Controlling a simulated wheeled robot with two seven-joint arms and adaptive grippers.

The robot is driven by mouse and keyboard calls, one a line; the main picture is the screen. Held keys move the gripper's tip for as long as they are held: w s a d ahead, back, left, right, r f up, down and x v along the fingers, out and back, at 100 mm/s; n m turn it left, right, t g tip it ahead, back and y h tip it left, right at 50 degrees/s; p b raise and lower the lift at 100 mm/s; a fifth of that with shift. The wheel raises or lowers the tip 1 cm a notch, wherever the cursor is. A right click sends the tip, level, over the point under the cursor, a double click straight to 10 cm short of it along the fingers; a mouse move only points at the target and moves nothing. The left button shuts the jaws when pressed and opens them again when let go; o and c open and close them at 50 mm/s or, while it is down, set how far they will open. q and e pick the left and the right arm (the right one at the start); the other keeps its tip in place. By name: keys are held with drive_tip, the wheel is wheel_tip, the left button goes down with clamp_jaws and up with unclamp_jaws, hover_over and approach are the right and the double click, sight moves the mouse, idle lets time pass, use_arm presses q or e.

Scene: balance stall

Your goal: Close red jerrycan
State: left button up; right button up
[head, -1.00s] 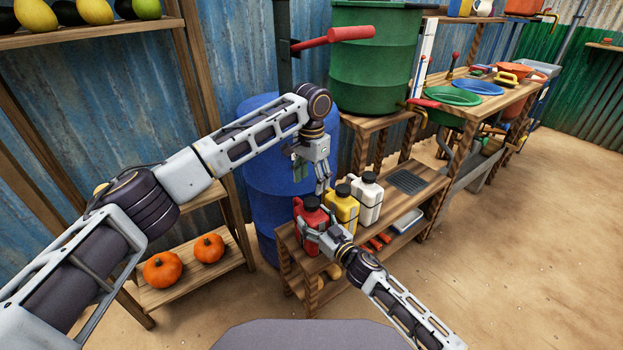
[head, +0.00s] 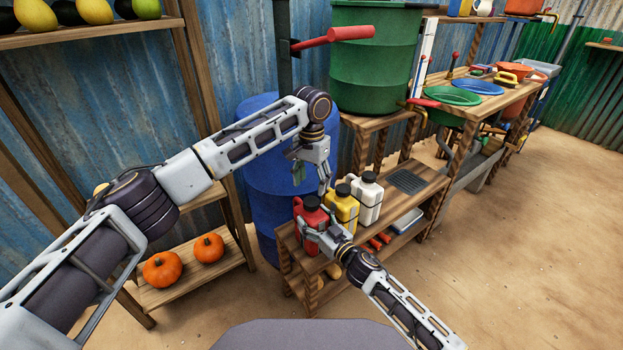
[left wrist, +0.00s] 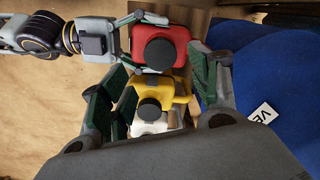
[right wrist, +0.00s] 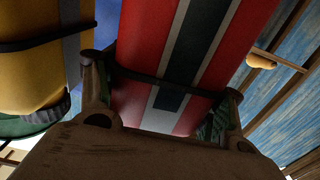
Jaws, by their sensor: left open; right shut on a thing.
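The red jerrycan (head: 309,216) stands upright on the low wooden bench at its left end, with a black cap on its top. The cap (left wrist: 160,54) shows from above in the left wrist view, seated on the can's top. My right gripper (head: 318,236) is shut around the red can's body from the front; the can (right wrist: 150,50) fills the right wrist view between the fingers. My left gripper (head: 313,187) is open and empty, pointing down above and just behind the red can. In the left wrist view its fingers (left wrist: 155,85) are wide apart, with no contact visible.
A yellow jerrycan (head: 342,208) and a white jerrycan (head: 368,199), both black-capped, stand right of the red one. A blue barrel (head: 262,165) is close behind my left gripper. The bench (head: 425,188) continues to the right with a dark grate. A shelf with pumpkins (head: 162,269) stands left.

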sight(312, 201)
use_arm(q)
drive_tip(key=shift+f, duration=3.65)
drive_tip(key=c, duration=1.1)
drive_tip(key=o, duration=1.2)
drive_tip(key=shift+r, duration=0.1)
drive_tip(key=shift+r, duration=5.9)
